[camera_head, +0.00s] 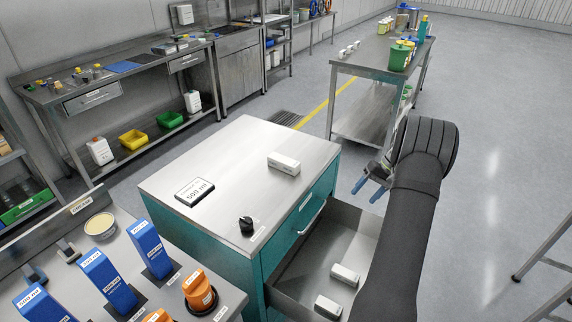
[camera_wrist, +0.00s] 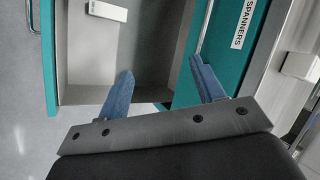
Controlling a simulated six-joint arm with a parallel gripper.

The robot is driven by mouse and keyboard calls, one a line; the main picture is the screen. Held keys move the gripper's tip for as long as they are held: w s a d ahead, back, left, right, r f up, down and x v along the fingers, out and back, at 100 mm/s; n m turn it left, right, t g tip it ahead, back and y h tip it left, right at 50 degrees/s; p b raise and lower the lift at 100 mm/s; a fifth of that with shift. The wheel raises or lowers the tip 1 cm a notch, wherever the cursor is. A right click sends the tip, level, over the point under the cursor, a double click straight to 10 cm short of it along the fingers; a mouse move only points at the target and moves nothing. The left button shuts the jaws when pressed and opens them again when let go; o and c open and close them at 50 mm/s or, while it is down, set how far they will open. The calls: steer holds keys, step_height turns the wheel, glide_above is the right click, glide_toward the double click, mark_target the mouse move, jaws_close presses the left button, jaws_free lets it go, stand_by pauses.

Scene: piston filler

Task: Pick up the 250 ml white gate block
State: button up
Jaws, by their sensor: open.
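Three white blocks with small print show in the head view. One block (camera_head: 284,163) lies on the steel top of the teal cabinet. Two others, an upper block (camera_head: 345,275) and a lower block (camera_head: 328,306), lie in the open drawer (camera_head: 352,220). Their print is too small to read, so I cannot tell which is 250 ml. My gripper (camera_head: 366,190) is open and empty, beyond the drawer's right side and apart from all the blocks. In the wrist view, its blue fingers (camera_wrist: 163,85) are spread, with one white block (camera_wrist: 106,11) in the drawer ahead.
A "500 ml" sign (camera_head: 195,191) and a black knob (camera_head: 246,225) sit on the cabinet top. A panel with blue 500 ml blocks (camera_head: 108,282) and orange parts (camera_head: 199,290) stands at front left. A label reading "SPANNERS" (camera_wrist: 243,24) is on a teal front.

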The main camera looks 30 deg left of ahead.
steer(key=s+a+r+n+t+h, duration=0.15)
steer(key=a+r+n, duration=0.45)
steer(key=a+r, duration=0.75)
steer(key=n+t+h, duration=0.1)
steer(key=n+t, duration=0.2)
steer(key=n, duration=0.2)
glide_toward(284, 159)
steer(key=f, duration=0.3)
steer(key=a+f, duration=0.1)
steer(key=f, duration=0.1)
steer(key=shift+s+f, duration=0.1)
steer(key=shift+s, duration=0.25)
steer(key=shift+w+a+f, duration=0.15)
steer(key=shift+f, duration=0.7)
steer(key=shift+w+a+f, duration=0.1)
steer(key=shift+f, duration=0.75)
steer(key=shift+w+a+f, duration=0.15)
steer(key=shift+f, duration=0.75)
steer(key=c, duration=1.1)
steer(key=shift+r, duration=0.1)
